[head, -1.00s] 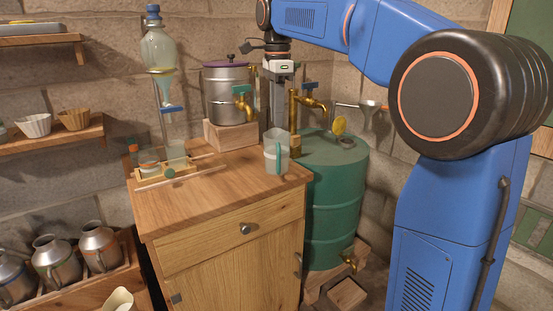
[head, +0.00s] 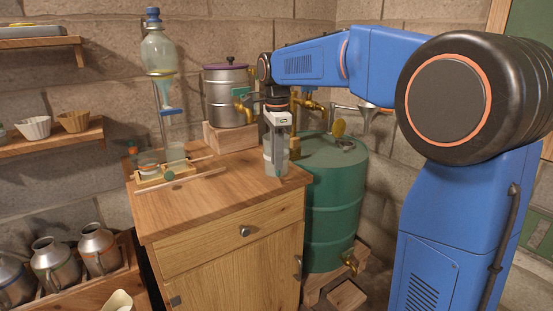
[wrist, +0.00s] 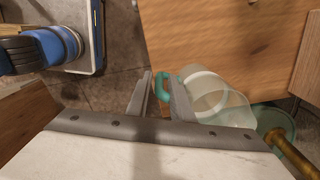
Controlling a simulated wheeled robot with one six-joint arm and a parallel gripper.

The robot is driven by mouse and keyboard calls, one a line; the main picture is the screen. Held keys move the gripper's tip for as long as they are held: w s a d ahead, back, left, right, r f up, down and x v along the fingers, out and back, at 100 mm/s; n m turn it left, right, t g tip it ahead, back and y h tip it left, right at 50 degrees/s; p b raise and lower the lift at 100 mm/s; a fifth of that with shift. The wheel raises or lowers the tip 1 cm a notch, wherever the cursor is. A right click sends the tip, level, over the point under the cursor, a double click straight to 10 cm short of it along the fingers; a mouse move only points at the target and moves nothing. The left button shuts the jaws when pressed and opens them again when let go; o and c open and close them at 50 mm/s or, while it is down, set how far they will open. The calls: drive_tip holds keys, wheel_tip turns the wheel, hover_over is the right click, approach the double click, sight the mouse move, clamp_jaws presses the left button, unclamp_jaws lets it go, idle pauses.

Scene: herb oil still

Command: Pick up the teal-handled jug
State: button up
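The teal-handled jug (head: 269,168) is a clear, pale jug standing upright near the right corner of the wooden cabinet top. In the wrist view the jug (wrist: 217,97) is right of the fingers, with its teal handle (wrist: 161,88) turned toward them. My gripper (head: 277,148) is low over the jug, and in the head view it covers much of it. In the wrist view my gripper (wrist: 160,84) is open, with the handle's outer bar between its fingers. The right finger appears to be inside the handle loop. Contact with the handle cannot be told.
A metal pot (head: 226,96) with a brass tap stands behind on a wooden block. A green drum (head: 333,200) with brass pipes is close on the right. A glass separating funnel (head: 158,52) and small wooden rack (head: 160,181) are at left. The front cabinet top is clear.

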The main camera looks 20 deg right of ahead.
drive_tip(key=f, duration=0.4)
drive_tip(key=shift+d+f, duration=0.3)
drive_tip(key=shift+f, duration=0.1)
clamp_jaws()
drive_tip(key=shift+r, duration=0.1)
